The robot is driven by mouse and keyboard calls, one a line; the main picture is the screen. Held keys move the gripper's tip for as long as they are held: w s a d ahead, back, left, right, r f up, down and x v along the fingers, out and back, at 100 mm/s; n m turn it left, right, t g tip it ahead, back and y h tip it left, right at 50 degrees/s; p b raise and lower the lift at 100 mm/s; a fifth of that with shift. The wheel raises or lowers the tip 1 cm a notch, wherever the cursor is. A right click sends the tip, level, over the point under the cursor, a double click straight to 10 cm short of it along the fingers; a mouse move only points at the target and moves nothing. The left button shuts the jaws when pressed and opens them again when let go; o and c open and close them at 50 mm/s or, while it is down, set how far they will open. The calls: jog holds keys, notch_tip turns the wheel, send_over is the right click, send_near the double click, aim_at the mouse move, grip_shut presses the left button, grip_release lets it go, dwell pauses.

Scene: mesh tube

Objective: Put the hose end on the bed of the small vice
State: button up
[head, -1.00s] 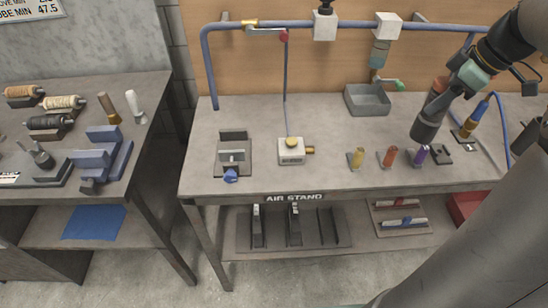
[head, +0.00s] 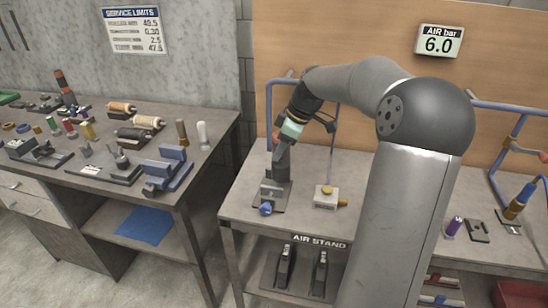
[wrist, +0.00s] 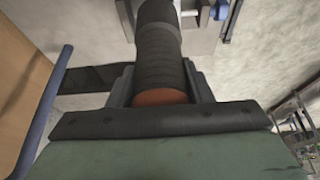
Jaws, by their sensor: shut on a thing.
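The small vice (head: 262,196), grey with a blue handle knob, stands at the left of the air stand bench. My gripper (head: 283,148) is above it, pointing down. It is shut on the hose end (head: 281,168), a dark, ribbed cylinder hanging roughly upright over the rear of the vice. In the wrist view the hose end (wrist: 160,45) shows an orange-brown band between my gripper's fingers (wrist: 160,85). Part of the vice (wrist: 205,35) shows beyond it. The hose end hides part of the vice; I cannot tell whether they touch.
A blue pipe (head: 268,105) runs along the wooden back panel. A larger blue vice (head: 166,170) is on the left bench. My arm hides the middle of the stand.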

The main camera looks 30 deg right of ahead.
aim_at(280, 170)
jog(key=shift+w+a+f, duration=0.25)
jog(key=shift+w+f, duration=0.2)
jog(key=shift+f, duration=0.15)
jog(key=shift+w+a+f, duration=0.25)
jog(key=shift+w+f, duration=0.2)
jog(key=shift+f, duration=1.75)
jog(key=shift+f, duration=0.2)
jog(key=o, duration=1.1)
jog(key=shift+c, duration=0.2)
jog(key=shift+r, duration=0.1)
